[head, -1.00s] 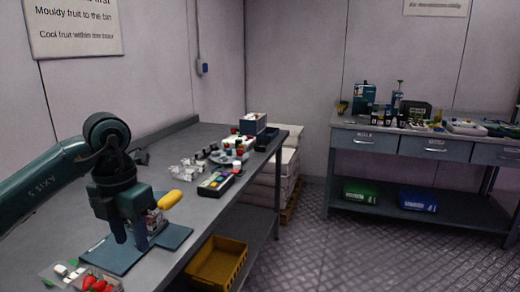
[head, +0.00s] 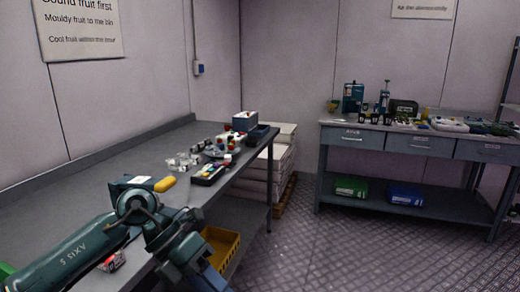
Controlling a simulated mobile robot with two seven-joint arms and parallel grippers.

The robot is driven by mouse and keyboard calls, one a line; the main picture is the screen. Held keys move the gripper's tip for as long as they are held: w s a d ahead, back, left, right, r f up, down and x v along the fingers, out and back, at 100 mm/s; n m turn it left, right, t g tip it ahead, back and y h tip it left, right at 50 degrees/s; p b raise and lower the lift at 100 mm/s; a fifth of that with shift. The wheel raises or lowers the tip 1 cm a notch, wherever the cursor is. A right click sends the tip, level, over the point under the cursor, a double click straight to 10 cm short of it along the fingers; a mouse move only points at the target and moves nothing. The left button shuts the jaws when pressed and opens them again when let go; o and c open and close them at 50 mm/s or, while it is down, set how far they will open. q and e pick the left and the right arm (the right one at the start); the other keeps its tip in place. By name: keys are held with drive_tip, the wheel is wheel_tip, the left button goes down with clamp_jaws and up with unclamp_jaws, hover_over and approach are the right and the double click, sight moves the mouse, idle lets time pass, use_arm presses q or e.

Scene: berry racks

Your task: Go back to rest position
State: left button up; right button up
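My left arm comes in low from the left and bends in front of the near table (head: 95,165). My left gripper (head: 205,280) points down past the table's front edge, at the bottom of the head view. Its fingers are small, dark and partly cut off, so I cannot tell if they are open or shut, and I see nothing held. My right gripper is not in view. A punnet with red fruit (head: 112,262) shows partly behind my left arm. A yellow object (head: 165,184) lies on the table just beyond the elbow.
A yellow crate (head: 222,246) sits below the table, close to my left gripper. Small items and a dark tray (head: 210,174) stand at the table's far end. Another workbench (head: 420,142) with drawers is at the right. The floor between is clear.

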use_arm(q)
drive_tip(key=s+d+r+n+h+p, duration=0.1)
drive_tip(key=s+d+r+n+h, duration=0.3)
drive_tip(key=d+h, duration=0.55)
drive_tip(key=w+a+f+n+t+y+p, duration=0.1)
drive_tip(key=w+a+f+n+t, duration=0.15)
drive_tip(key=n+t, duration=0.8)
drive_tip(key=w+a+f+n+t+y+p, duration=0.15)
drive_tip(key=a+n+t, duration=0.25)
drive_tip(key=n+t, duration=0.6)
drive_tip(key=s+a+f+n+g+y, duration=0.3)
drive_tip(key=s+f+n+y, duration=0.3)
drive_tip(key=f, duration=0.4)
drive_tip(key=s+a+f+n+g+y+p, duration=0.1)
drive_tip(key=s+a+f+n+g+y, duration=0.3)
drive_tip(key=f+n, duration=0.5)
wheel_tip(320, 180, down, 2)
drive_tip(key=s+a+y, duration=0.1)
drive_tip(key=s+a, duration=0.1)
drive_tip(key=shift+s+a+f+y, duration=0.15)
drive_tip(key=shift+s+a+y, duration=0.15)
drive_tip(key=shift+y, duration=0.1)
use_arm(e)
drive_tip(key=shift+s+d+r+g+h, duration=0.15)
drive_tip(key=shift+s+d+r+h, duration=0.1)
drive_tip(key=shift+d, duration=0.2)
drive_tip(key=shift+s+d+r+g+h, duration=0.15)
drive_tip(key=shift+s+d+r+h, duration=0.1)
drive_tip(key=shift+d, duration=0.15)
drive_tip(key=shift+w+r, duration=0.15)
